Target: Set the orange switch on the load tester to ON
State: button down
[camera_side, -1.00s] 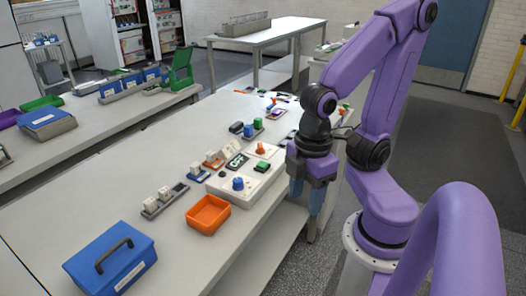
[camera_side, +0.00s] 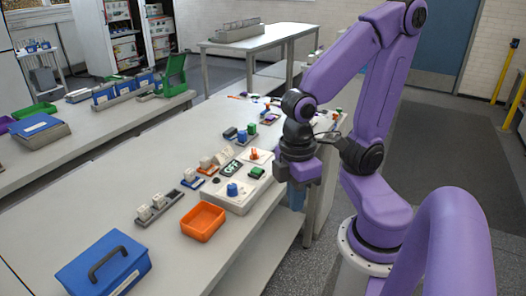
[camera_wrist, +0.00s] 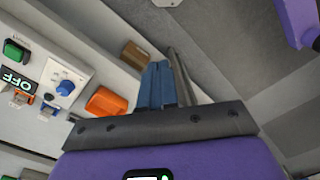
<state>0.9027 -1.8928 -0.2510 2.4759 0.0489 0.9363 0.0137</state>
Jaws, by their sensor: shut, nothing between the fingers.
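The load tester (camera_side: 216,192) is a white panel box near the table's right edge in the side view. Its orange switch (camera_side: 254,154) sits at the far end, beside a green button (camera_side: 257,172). A display reading OFF (camera_side: 232,167) and a blue knob (camera_side: 232,189) are also on it. In the wrist view the green button (camera_wrist: 15,50), OFF display (camera_wrist: 18,82) and blue knob (camera_wrist: 66,88) show at left; I do not see the orange switch there. My gripper (camera_side: 297,200) points down, right of the tester and apart from it. Its blue fingers (camera_wrist: 158,82) are shut and empty.
An orange tray (camera_side: 203,222) stands in front of the tester. A blue box with a handle (camera_side: 103,263) is at the near left. Small blocks in holders (camera_side: 158,206) lie left of the tester. The table's middle left is clear.

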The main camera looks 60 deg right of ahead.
jog(key=w+d+f+m+g+y, duration=0.25)
jog(key=w+d+m+g, duration=0.2)
jog(key=w+m, duration=0.55)
jog(key=m+t+y, duration=0.7)
jog(key=m+t, duration=0.9)
jog(key=m, duration=1.3)
send_near(267, 158)
jog(key=s+d+r, duration=0.3)
jog(key=shift+s+a, duration=0.1)
jog(key=shift+a, duration=0.15)
jog(key=x, duration=1.2)
jog(key=shift+w+a+r, duration=0.25)
jog(key=shift+w+r, duration=0.05)
jog(key=shift+w, duration=0.15)
jog(key=shift+w+a, duration=0.35)
jog(key=shift+w, duration=0.1)
